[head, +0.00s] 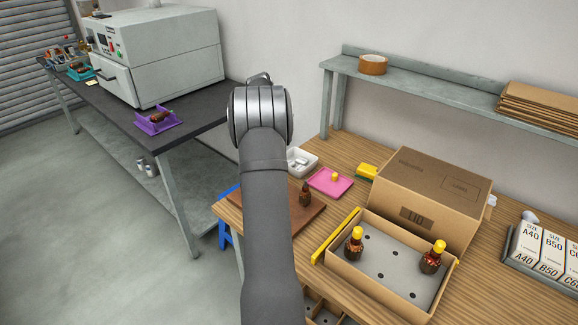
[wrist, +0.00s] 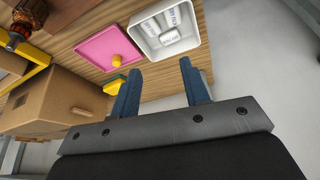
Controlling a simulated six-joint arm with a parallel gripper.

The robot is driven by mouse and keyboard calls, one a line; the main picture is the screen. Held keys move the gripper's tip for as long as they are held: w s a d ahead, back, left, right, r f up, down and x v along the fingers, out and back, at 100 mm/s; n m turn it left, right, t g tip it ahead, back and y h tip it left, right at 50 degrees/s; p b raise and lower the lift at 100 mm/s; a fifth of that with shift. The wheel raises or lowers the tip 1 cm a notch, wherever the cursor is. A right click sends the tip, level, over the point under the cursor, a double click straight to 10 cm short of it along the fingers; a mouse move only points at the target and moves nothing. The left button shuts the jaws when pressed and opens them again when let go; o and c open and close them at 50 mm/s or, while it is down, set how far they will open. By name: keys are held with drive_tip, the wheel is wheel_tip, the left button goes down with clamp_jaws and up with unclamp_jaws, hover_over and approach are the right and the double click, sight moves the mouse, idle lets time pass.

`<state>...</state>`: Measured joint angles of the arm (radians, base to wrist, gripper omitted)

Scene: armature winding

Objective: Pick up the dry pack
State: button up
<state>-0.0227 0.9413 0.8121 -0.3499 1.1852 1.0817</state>
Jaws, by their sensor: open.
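Several small white dry packs (wrist: 171,38) with printed labels lie in a white tray (wrist: 150,56) at the top middle of the wrist view. The tray also shows in the head view (head: 305,168), at the back left of the wooden bench, partly behind my arm. My gripper (wrist: 160,67) is open and empty, with its two blue fingers apart. In the wrist view the fingertips are below the tray's near edge, and the packs appear beyond them. In the head view my arm hides the fingers.
A pink tray (head: 325,185) with a yellow piece and a yellow-green sponge (head: 367,172) are right of the white tray. A cardboard box (head: 430,190) stands behind an open carton (head: 372,285) holding two armatures. A shelf (head: 430,85) runs along the wall above.

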drive_tip(key=shift+n, duration=0.4)
drive_tip(key=w+f, duration=0.1)
drive_tip(key=f, duration=0.2)
drive_tip(key=w+f, duration=0.1)
drive_tip(key=f, duration=0.3)
drive_tip(key=w+f, duration=0.1)
drive_tip(key=f, duration=0.2)
drive_tip(key=shift+w+a+f, duration=0.1)
drive_tip(key=shift+w+f, duration=0.15)
drive_tip(key=shift+w, duration=0.15)
drive_tip(key=shift+x, duration=3.2)
drive_tip(key=shift+r, duration=0.1)
clamp_jaws()
